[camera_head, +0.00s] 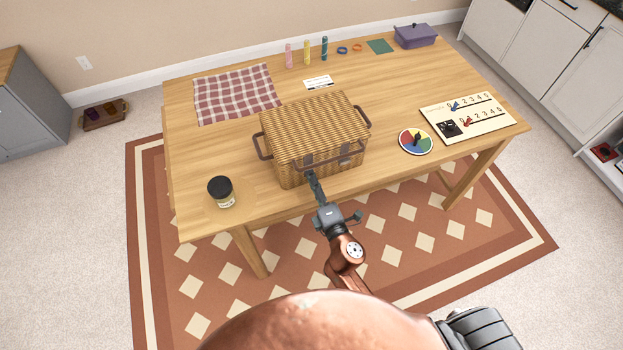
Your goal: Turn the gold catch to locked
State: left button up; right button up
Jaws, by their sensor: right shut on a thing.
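A woven wicker basket (313,128) with a closed lid and brown handles stands on the wooden table. Two small greyish fittings show on its front face, a left one (308,159) and a right one (345,156). My right gripper (311,176) reaches up from the front edge of the table to the basket's front, just below the left fitting. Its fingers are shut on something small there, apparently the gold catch. The fingers hide the catch, so its turn cannot be read. My left gripper is out of view.
On the table (190,160) are a dark-lidded jar (221,191), a checked cloth (236,94), a coloured dial (416,141), a number board (468,117), a white card (318,82), several bottles (307,52) and a purple box (415,36). The table left of the basket is mostly clear.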

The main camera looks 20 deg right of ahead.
jog(key=shift+m, duration=1.6)
jog(key=o, duration=1.2)
jog(key=shift+s, duration=0.1)
jog(key=s, duration=0.7)
jog(key=shift+s+d, duration=0.15)
jog(key=shift+d, duration=0.05)
jog(key=shift+f, duration=0.1)
